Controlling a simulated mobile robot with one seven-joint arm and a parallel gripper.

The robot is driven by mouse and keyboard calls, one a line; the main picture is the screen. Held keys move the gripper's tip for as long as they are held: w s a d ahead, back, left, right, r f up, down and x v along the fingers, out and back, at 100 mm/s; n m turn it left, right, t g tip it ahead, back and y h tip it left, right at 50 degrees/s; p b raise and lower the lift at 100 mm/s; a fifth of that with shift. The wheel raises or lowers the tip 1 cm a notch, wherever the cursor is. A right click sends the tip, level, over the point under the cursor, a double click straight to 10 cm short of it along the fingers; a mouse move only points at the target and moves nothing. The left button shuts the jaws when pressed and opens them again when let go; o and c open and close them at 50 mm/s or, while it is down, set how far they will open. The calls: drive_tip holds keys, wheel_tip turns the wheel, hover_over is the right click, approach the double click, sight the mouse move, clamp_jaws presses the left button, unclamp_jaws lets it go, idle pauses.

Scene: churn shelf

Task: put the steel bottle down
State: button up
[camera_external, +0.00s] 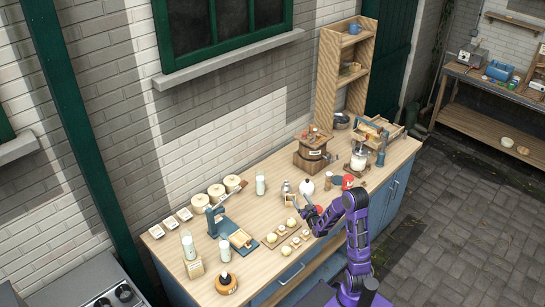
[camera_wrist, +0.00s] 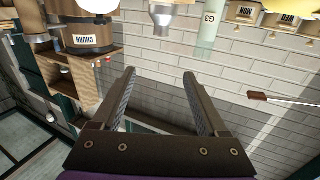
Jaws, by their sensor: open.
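The steel bottle, small and grey, stands upright on the wooden counter (camera_external: 262,262) in the external view (camera_external: 286,187), left of a white jug (camera_external: 306,188). In the wrist view, which is upside down, what looks like its metal neck and shoulder (camera_wrist: 161,18) shows at the top edge; the rest is cut off. My gripper (camera_wrist: 159,75) is open, and the space between its fingers shows only wall. In the external view my gripper (camera_external: 309,209) is over the front half of the counter, apart from the bottle and nearer the camera.
A wooden churn (camera_external: 311,153) stands behind right. A milk glass (camera_external: 260,185) and several round canisters (camera_external: 216,192) stand to the left. A tall shelf (camera_external: 328,77) rises at the back.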

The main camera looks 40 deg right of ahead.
sight(288, 184)
drive_tip(key=f+x, duration=0.1)
drive_tip(key=x, duration=1)
drive_tip(key=f+x, duration=0.1)
drive_tip(key=x, duration=0.5)
drive_tip(key=shift+w+f, duration=0.2)
drive_tip(key=shift+f, duration=0.15)
clamp_jaws()
idle(1.0)
